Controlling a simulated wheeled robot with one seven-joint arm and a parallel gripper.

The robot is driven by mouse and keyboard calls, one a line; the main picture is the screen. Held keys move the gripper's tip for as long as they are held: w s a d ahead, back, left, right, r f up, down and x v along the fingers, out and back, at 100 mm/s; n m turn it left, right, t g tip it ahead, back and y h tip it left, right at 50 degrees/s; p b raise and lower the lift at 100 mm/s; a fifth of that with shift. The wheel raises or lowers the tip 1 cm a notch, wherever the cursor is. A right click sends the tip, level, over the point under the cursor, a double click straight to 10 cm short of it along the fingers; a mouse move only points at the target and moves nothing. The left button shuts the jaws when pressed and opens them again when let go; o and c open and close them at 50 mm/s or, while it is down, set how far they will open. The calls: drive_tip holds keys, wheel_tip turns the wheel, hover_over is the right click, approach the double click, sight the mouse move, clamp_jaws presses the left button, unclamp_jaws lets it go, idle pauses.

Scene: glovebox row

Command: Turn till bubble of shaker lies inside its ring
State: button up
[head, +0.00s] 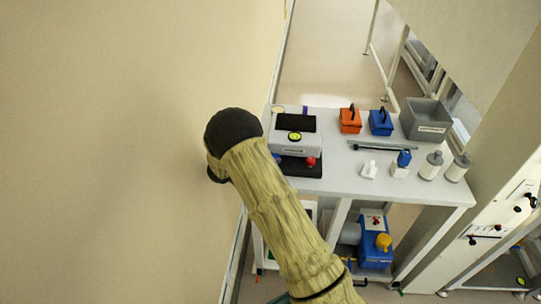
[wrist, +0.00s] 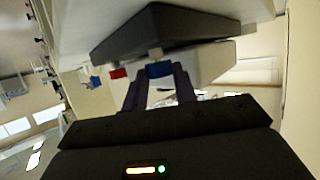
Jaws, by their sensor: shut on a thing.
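The shaker (head: 295,148) stands at the left end of the white bench, a light grey body with a dark top and dark base. Its round yellow-green level (head: 295,136) shows on the front; the bubble's place against the ring is too small to tell. A red knob (head: 310,162) is at its right front corner, and a blue knob (head: 277,157) shows partly beside my arm. In the wrist view my gripper (wrist: 160,77) is shut on the blue knob (wrist: 160,70), with the red knob (wrist: 118,73) to its left. My gripper is hidden in the head view.
On the bench (head: 340,183) are an orange box (head: 350,121), a blue box (head: 381,123), a grey bin (head: 427,120), a dark bar (head: 383,147) and several bottles. A blue machine (head: 374,243) stands below. A plain wall (head: 110,150) is at left.

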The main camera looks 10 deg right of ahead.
drive_tip(key=shift+r, duration=0.1)
drive_tip(key=o, duration=0.7)
drive_tip(key=shift+r, duration=0.1)
wheel_tip(320, 180, up, 10)
drive_tip(key=b, duration=0.1)
drive_tip(key=shift+w, duration=0.1)
